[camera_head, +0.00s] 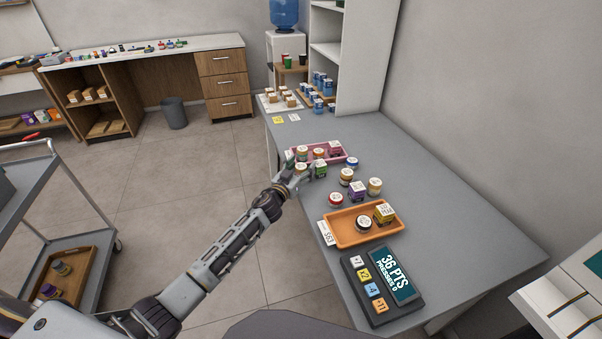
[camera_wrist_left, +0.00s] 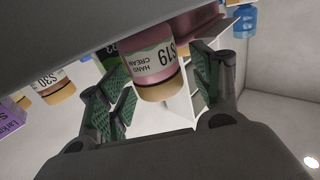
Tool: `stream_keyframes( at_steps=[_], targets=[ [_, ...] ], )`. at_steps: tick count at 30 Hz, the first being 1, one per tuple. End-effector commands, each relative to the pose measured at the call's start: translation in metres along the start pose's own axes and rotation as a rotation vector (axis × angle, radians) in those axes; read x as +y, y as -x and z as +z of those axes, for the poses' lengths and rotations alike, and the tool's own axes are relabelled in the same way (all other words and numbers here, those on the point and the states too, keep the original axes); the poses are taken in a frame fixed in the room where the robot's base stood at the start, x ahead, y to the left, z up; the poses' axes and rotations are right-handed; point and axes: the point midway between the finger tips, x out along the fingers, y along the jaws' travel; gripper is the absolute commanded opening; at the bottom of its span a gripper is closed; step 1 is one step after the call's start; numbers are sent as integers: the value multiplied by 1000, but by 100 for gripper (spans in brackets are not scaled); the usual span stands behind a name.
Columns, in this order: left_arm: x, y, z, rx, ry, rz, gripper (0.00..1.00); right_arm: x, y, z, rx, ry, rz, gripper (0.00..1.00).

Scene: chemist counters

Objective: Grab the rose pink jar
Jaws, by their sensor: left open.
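The rose pink jar (camera_wrist_left: 153,66) has a gold lid and a white label reading "HAND CREAM S19". It appears upside down in the left wrist view, between the fingers of my left gripper (camera_wrist_left: 163,92). The gripper is open, with one green-padded finger on each side of the jar; whether either pad touches it I cannot tell. In the head view my left gripper (camera_head: 299,180) is at the counter's left edge, by the near side of the pink tray (camera_head: 335,160), and hides much of the jar there. My right gripper is not in view.
A green jar (camera_head: 320,169) stands close to the right of my left gripper. Several other jars and boxes stand nearby on the grey counter (camera_head: 440,205). An orange tray (camera_head: 345,241) and a points keypad (camera_head: 382,287) are nearer. The counter's right side is clear.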

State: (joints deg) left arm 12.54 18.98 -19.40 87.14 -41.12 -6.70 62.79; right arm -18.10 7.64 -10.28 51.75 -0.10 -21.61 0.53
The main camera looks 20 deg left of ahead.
Motion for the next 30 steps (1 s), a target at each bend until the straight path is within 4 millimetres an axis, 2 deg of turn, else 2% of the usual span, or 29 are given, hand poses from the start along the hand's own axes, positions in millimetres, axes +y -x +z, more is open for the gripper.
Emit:
stream_keyframes(
  at_steps=[8,15,21,30],
  targets=[
    [0,0,0,0,0,0,65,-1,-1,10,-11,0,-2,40],
    [0,0,0,0,0,0,35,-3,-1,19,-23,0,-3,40],
    [0,0,0,1,0,0,13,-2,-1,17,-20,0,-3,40],
    [0,0,-3,1,0,0,13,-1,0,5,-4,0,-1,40]
  ],
)
